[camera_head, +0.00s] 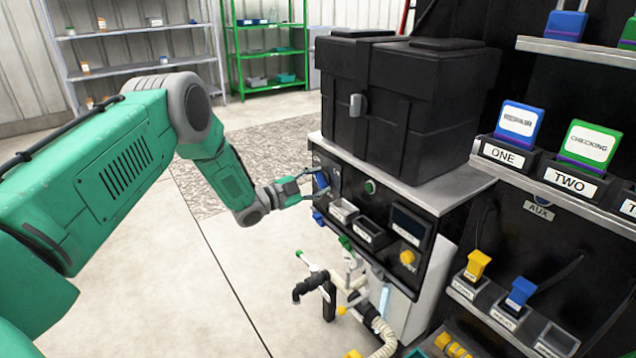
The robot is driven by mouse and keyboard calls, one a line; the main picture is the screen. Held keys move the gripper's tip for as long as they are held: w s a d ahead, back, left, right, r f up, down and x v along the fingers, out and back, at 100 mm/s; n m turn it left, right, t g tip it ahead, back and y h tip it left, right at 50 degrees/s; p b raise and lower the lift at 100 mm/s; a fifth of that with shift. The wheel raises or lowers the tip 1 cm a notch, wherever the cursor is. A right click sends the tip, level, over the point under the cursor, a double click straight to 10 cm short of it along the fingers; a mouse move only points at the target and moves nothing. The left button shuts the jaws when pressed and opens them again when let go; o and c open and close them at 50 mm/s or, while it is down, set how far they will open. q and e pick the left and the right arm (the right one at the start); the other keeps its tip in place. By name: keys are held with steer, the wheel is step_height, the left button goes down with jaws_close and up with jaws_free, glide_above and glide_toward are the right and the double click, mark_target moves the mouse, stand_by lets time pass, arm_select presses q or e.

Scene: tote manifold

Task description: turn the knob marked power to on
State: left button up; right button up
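The control panel (352,190) is the dark front face of a cabinet, under a black case. My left gripper (318,183) reaches the panel's left end with its fingers spread. A blue part (320,181), possibly a knob, shows between or just behind the fingertips. I cannot tell whether they touch it. My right gripper is not in view.
A black case (400,105) stands on the cabinet top. Hoses and a black spout (308,288) stick out below the panel. A rack with slots marked ONE (503,154) and TWO (570,182) stands at right. The floor at lower left is clear.

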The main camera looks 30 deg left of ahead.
arm_select(q)
steer(key=shift+d, duration=0.15)
steer(key=shift+m, duration=0.4)
steer(key=m, duration=0.4)
steer(key=shift+s+f+p, duration=0.1)
steer(key=shift+f+p, duration=0.1)
steer(key=shift+p, duration=0.1)
steer(key=m, duration=0.4)
steer(key=shift+d+f+m, duration=0.15)
steer(key=shift+f+m, duration=0.1)
steer(key=shift+m, duration=0.05)
steer(key=m, duration=0.4)
steer(key=shift+s+f, duration=0.1)
steer(key=shift+f, duration=0.1)
steer(key=shift+m+b, duration=0.45)
steer(key=shift+m, duration=1.65)
